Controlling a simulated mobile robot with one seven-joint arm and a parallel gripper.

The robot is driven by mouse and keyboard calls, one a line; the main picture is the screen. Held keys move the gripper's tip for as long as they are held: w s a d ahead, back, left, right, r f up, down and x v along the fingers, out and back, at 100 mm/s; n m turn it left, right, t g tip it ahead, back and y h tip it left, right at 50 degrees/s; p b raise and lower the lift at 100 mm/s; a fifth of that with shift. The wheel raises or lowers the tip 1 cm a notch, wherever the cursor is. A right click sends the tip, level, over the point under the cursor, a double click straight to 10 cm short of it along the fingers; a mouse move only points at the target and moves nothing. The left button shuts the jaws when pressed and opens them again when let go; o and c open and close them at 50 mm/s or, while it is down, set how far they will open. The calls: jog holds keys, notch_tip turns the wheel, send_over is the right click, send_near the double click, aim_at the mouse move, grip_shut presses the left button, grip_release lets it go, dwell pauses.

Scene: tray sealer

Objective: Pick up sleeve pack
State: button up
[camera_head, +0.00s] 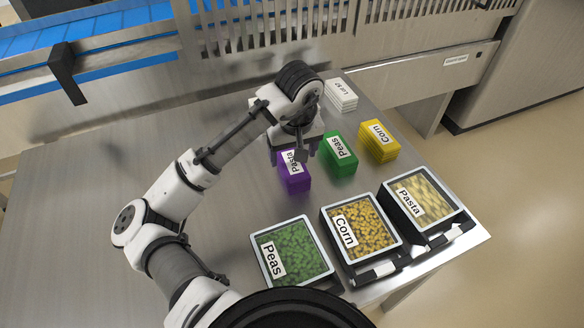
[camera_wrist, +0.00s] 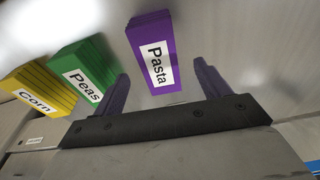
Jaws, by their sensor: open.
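A purple sleeve pack labelled "Pasta" (camera_head: 297,181) lies on the steel table, partly hidden under my gripper in the head view. My gripper (camera_head: 301,152) is above its far end. In the wrist view the purple pack (camera_wrist: 154,60) lies between the two spread fingers of my gripper (camera_wrist: 160,82), apart from both. A green pack stack labelled "Peas" (camera_head: 338,155) stands just right of it; in the wrist view the green stack (camera_wrist: 82,70) is close to the left finger. A yellow stack labelled "Corn" (camera_head: 378,143) stands further right. A white labelled stack (camera_head: 340,95) stands behind.
Three filled trays line the front right of the table (camera_head: 120,150): a peas tray (camera_head: 265,238), a corn tray (camera_head: 326,222) and a pasta tray (camera_head: 392,197). A steel machine frame with a blue belt (camera_head: 100,28) runs along the back. The table's left is clear.

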aim_at(293, 163)
jog(key=shift+w+a+f+p, duration=0.15)
jog(key=shift+w+f, duration=0.1)
jog(key=shift+f, duration=0.8)
jog(key=shift+w+d+f+p, duration=0.1)
jog(key=shift+w+f, duration=0.1)
jog(key=shift+f, duration=0.8)
jog(key=shift+w+a+f+p, duration=0.15)
jog(key=shift+w+f, duration=0.1)
jog(key=shift+f, duration=0.8)
jog(key=shift+d, duration=0.1)
jog(key=c, duration=1.2)
